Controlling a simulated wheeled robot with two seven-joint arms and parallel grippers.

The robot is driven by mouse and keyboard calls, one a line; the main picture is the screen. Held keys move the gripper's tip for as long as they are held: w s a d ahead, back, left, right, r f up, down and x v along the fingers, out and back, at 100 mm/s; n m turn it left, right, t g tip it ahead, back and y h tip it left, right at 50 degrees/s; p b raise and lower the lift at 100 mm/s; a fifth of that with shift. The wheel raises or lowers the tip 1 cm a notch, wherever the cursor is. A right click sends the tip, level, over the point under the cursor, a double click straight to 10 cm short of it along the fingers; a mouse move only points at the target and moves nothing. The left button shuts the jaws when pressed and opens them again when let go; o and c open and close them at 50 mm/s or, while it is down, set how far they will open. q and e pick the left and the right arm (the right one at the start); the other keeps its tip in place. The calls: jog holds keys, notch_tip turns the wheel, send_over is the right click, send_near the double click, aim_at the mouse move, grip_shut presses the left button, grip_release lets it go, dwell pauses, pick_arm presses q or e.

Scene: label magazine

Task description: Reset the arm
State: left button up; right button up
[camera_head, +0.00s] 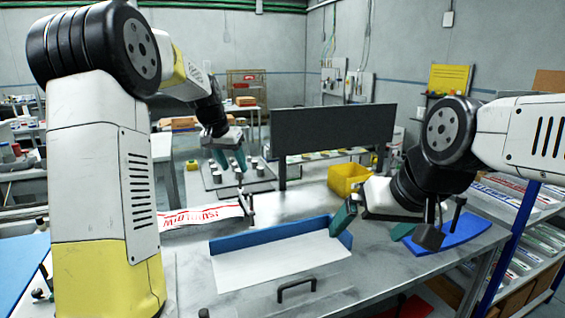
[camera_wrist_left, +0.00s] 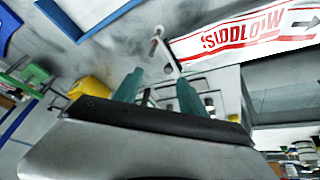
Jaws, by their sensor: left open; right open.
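My left gripper (camera_head: 228,160) is open and empty, raised over the back left of the table in the head view. Its two green fingers (camera_wrist_left: 158,92) point toward the table top in the left wrist view. My right gripper (camera_head: 374,226) is open above the right part of the table, with green fingers spread apart and nothing seen between them. A white label with red lettering (camera_head: 200,216) lies at the left of the table, below my left gripper; it also shows in the left wrist view (camera_wrist_left: 250,32).
A blue-backed white tray (camera_head: 280,268) with a black handle lies at the front middle. A blue mat (camera_head: 452,234) lies at the right. A yellow bin (camera_head: 346,179) and a dark panel (camera_head: 333,130) stand behind. Stocked shelves (camera_head: 510,245) are at the right.

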pick_arm(q)
jog(key=s+r, duration=0.5)
jog(key=s, duration=0.6)
jog(key=s+d+f+n, duration=0.1)
jog(key=s, duration=1)
jog(key=s+d+f+n+t, duration=0.1)
jog(key=s+f, duration=0.1)
jog(key=s, duration=1)
jog(key=shift+s+d+f+n+t, duration=0.25)
jog(key=shift+d+n+t, duration=0.05)
jog(key=shift+n, duration=0.1)
